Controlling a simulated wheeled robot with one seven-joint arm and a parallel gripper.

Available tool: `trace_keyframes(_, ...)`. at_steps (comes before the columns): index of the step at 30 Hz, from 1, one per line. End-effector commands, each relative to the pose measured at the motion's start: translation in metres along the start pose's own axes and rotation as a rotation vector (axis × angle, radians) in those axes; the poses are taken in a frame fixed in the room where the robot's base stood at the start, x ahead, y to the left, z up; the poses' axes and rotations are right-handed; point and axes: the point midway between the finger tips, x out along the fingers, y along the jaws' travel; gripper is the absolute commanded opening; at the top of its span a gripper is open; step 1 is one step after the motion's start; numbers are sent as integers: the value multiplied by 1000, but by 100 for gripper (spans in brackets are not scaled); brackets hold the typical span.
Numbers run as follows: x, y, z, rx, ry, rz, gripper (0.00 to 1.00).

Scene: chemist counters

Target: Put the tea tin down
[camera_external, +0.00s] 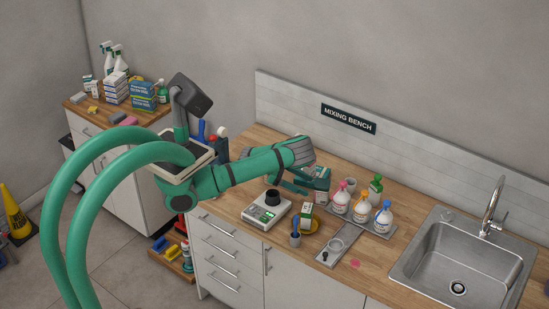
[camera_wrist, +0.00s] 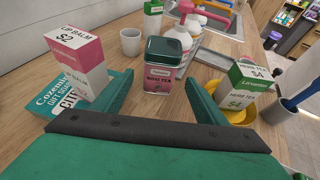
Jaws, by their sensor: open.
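The tea tin (camera_wrist: 163,58) is dark green with a pink and white label. It stands upright on the wooden counter in the wrist view, straight ahead of my gripper (camera_wrist: 158,82). My gripper is open, with one green finger to the left of the tin and one to the right. Gaps show between the fingers and the tin. I cannot tell how far the fingertips reach around it. In the external view my gripper (camera_external: 304,187) is low over the bench, behind the scale.
A pink lip balm box (camera_wrist: 80,62) and a blue-green packet (camera_wrist: 52,103) are close on the left. A herb tea box (camera_wrist: 243,88) stands at a yellow dish (camera_wrist: 250,120) on the right. A white cup (camera_wrist: 130,43) and pump bottles (camera_wrist: 183,42) are behind. The sink (camera_external: 462,260) is farther right.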

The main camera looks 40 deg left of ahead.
Motion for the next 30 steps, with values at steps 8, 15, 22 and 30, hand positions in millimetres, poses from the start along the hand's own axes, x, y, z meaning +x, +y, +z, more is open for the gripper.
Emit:
trace_keyframes(8, -30, 0, 0, 0, -1, 0, 64)
trace_keyframes(15, -33, 0, 0, 1, 0, -1, 64)
trace_keyframes(22, -33, 0, 0, 1, 0, -1, 64)
trace_keyframes(30, -41, 0, 22, 4, -2, 0, 64)
